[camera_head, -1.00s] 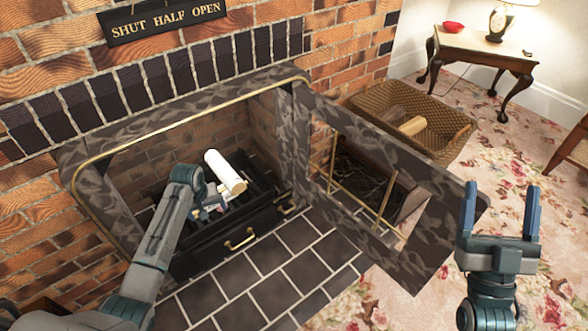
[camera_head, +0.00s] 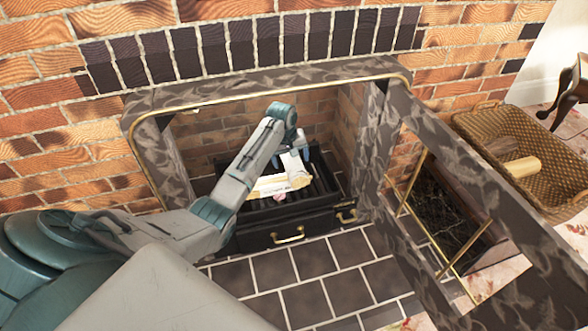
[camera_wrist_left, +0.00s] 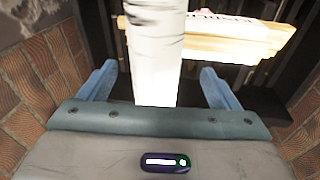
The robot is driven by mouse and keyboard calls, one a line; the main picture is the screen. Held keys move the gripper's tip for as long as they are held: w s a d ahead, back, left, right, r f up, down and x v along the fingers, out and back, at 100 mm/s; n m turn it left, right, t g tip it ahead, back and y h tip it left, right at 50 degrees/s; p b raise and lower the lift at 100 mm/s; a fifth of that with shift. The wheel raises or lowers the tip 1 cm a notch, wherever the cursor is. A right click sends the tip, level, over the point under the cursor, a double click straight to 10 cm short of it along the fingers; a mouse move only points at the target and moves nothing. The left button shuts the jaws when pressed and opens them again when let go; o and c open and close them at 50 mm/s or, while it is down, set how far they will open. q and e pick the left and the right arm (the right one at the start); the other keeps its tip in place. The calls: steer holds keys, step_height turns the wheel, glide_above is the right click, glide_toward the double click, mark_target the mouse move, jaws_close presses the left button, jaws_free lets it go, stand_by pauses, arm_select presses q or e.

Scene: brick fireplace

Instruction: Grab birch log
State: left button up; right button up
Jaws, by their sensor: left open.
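The white birch log (camera_head: 293,164) is inside the fireplace, over the grate. In the left wrist view the birch log (camera_wrist_left: 156,50) is a pale upright cylinder between the two blue fingers. My left gripper (camera_wrist_left: 158,75) is open around it, with a visible gap to the finger on each side. In the head view my left gripper (camera_head: 296,156) reaches into the fireplace from the left, partly hidden by its own wrist. The birch log is partly hidden there too. My right gripper is out of view.
A split yellowish log (camera_head: 268,184) lies on the dark grate (camera_head: 318,196), crossing beside the birch log. The fireplace door (camera_head: 450,160) stands open to the right. A wicker basket (camera_head: 482,125) with a log is beyond it. Dark tiles lie in front.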

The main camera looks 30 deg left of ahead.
mark_target(293, 160)
arm_select(q)
steer(key=f+b, duration=0.1)
steer(key=f, duration=0.1)
steer(key=w+f+b, duration=0.1)
steer(key=shift+d+f, duration=0.15)
steer(key=shift+f, duration=0.2)
steer(key=shift+r, duration=0.1)
steer(key=shift+c, duration=0.6)
steer(key=c, duration=1.1)
steer(key=shift+c, duration=0.5)
steer(key=shift+r, duration=0.1)
